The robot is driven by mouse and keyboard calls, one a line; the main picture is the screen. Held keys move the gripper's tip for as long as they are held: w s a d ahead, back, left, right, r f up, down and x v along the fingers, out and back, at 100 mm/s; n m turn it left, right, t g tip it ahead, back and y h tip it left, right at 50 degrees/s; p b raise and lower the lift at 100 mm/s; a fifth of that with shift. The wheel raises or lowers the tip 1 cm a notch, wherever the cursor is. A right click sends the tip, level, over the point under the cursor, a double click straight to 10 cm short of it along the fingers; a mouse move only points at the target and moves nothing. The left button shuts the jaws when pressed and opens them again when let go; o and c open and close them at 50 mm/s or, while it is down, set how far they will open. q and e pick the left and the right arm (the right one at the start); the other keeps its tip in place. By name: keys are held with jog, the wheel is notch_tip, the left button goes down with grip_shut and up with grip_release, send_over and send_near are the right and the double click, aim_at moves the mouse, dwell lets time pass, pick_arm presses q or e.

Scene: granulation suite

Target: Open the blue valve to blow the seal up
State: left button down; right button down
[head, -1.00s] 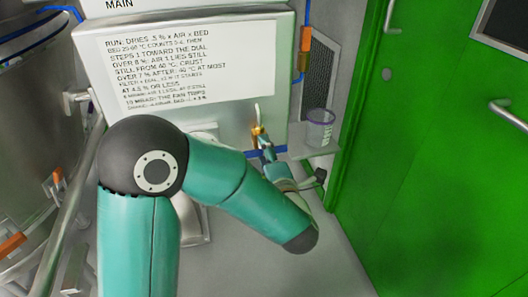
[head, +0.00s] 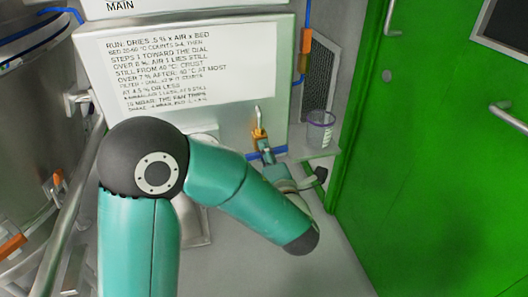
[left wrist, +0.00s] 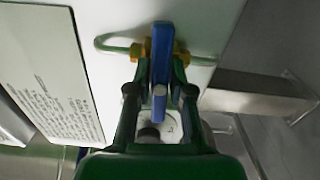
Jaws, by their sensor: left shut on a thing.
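The blue valve handle (left wrist: 161,70) stands between my left gripper's fingers (left wrist: 160,92) in the left wrist view, and the gripper is shut on it. The handle lies across the line of its pipe in that view. The brass valve body (left wrist: 181,58) shows on both sides of the handle, against the pale panel. In the head view the brass fitting (head: 259,134) and its bent pipe show just above my left gripper (head: 264,146). The handle is hard to make out there among the fingers. My right gripper is not in view.
A printed sign (head: 185,70) covers the panel above the valve. A clear cup (head: 320,129) stands on a small shelf right of my gripper. A green door (head: 440,160) is at the right, a steel vessel (head: 40,130) at the left.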

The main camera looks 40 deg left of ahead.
pick_arm(q)
jog(key=n, duration=0.3)
jog(key=shift+d+f+n, duration=0.1)
jog(key=shift+f+n, duration=0.2)
jog(key=shift+n, duration=0.1)
jog(key=n+b, duration=0.1)
jog(key=n, duration=0.2)
jog(key=shift+f+n, duration=0.1)
jog(key=shift+n, duration=0.3)
jog(key=n+b, duration=0.2)
jog(key=n, duration=0.2)
jog(key=shift+b, duration=0.35)
jog(key=n+b, duration=0.3)
jog(key=n, duration=0.2)
jog(key=c, duration=1.1)
grip_release()
jog(key=shift+o, duration=0.3)
jog(key=shift+r, duration=0.25)
